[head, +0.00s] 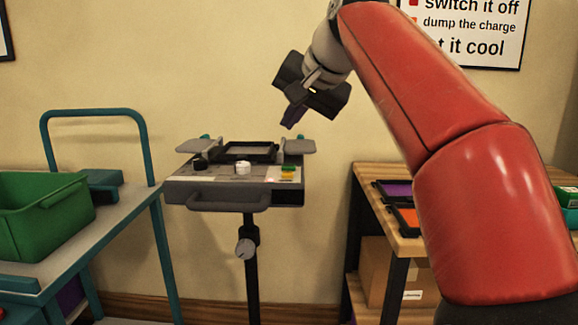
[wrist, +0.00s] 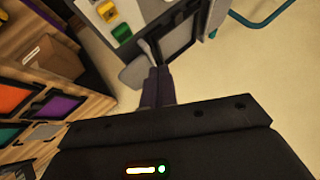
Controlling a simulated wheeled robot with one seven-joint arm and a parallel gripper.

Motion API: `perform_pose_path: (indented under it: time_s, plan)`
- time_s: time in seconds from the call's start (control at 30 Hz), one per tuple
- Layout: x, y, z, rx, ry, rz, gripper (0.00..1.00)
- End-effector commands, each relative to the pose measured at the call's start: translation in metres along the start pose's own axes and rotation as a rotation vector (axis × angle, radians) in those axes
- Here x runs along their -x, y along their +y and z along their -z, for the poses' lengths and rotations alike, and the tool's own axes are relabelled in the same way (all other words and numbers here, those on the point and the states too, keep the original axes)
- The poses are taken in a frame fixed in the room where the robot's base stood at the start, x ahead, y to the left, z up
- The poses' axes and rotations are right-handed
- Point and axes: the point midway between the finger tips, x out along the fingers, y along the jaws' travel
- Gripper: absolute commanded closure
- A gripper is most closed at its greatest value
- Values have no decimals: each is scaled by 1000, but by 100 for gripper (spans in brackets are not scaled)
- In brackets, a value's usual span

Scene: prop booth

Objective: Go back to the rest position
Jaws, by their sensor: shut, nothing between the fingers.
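My gripper (head: 291,118) hangs in the air above and to the right of a small grey stand (head: 214,196), apart from it, at the end of my raised red arm. Its dark purple fingers are together with nothing between them. In the wrist view my gripper (wrist: 157,86) is seen from behind, its fingertips pointing toward the stand's far edge. The stand's top holds a black-framed plate (head: 246,151), a white round knob (head: 243,167), a black knob (head: 200,164) and a green and yellow piece (head: 288,172).
A teal-railed trolley (head: 120,224) with a green crate (head: 40,212) stands at the left. A wooden bench (head: 372,176) with purple (head: 396,189) and orange (head: 408,217) trays stands at the right, a cardboard box (head: 378,268) beneath. The wall behind the stand is bare.

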Motion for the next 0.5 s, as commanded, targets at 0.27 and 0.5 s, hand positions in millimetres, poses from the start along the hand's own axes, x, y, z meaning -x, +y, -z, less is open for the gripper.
perform_pose_path:
  time_s: [0.27, 0.5]
  plan:
    - [7, 57, -44, 42, 0, -107, 100]
    - [6, 146, -129, 121, -22, -247, 100]
